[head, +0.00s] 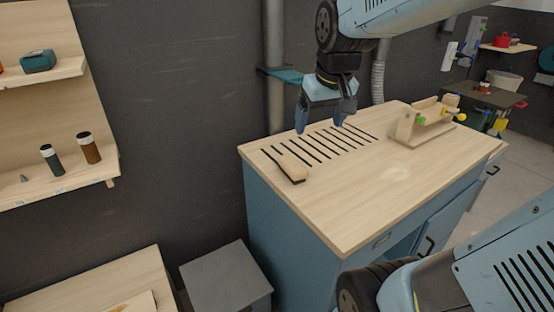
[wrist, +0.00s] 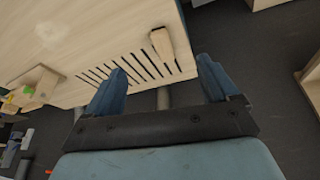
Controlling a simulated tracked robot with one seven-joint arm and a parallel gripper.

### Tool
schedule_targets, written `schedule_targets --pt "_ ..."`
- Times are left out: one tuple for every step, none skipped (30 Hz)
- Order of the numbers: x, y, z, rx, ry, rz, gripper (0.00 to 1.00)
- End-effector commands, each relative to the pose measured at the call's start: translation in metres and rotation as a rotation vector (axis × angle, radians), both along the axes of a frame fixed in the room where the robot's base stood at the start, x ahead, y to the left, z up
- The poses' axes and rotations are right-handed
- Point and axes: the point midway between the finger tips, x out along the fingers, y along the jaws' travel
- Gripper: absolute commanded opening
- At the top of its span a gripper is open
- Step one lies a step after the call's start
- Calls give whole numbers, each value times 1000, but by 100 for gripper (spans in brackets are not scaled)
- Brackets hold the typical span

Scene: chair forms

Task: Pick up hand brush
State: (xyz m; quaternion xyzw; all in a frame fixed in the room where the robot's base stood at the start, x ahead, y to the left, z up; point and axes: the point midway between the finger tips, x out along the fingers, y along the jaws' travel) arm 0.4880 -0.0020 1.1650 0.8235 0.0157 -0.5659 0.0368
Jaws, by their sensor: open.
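The hand brush (head: 291,167) is a small light-wood block with a dark edge. It lies on the wooden bench top (head: 345,215), at the left end of a row of dark slots. In the wrist view the brush (wrist: 162,43) shows near the top centre, close to the bench edge. My gripper (head: 326,125) is open and empty, with blue fingers pointing down. It hangs above the back part of the bench, behind and to the right of the brush in the head view. In the wrist view the brush lies beyond the gap between the fingertips (wrist: 162,77).
A wooden clamp fixture (head: 422,122) stands at the bench's right back. A grey pipe (head: 274,60) with a teal bracket runs up the wall behind. A shelf (head: 60,178) with two bottles hangs at left. The bench's front area is clear.

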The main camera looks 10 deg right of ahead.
Motion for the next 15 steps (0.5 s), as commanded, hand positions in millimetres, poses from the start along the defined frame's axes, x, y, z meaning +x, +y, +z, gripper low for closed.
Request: schedule_targets --pt "14 0 -5 -2 19 7 87" --pt "21 0 -8 -4 29 13 87" --pt "31 0 -11 -7 41 19 87" --pt "38 0 -14 -7 50 25 87" --pt "45 0 -18 -8 59 31 87" --pt "55 0 -22 -9 70 38 87" --pt "62 0 -26 -9 80 43 87" --pt "69 -1 -30 -9 90 49 87" --pt "79 -1 -35 -9 100 56 87" --pt "86 -1 -39 -9 109 62 87" --pt "93 -1 -44 -9 118 67 87" --pt "102 -1 -50 -8 129 75 87" --pt "109 -2 -55 -7 138 81 87" --pt "115 -2 -60 -7 147 86 87" --pt "124 -2 -66 -5 157 93 87"
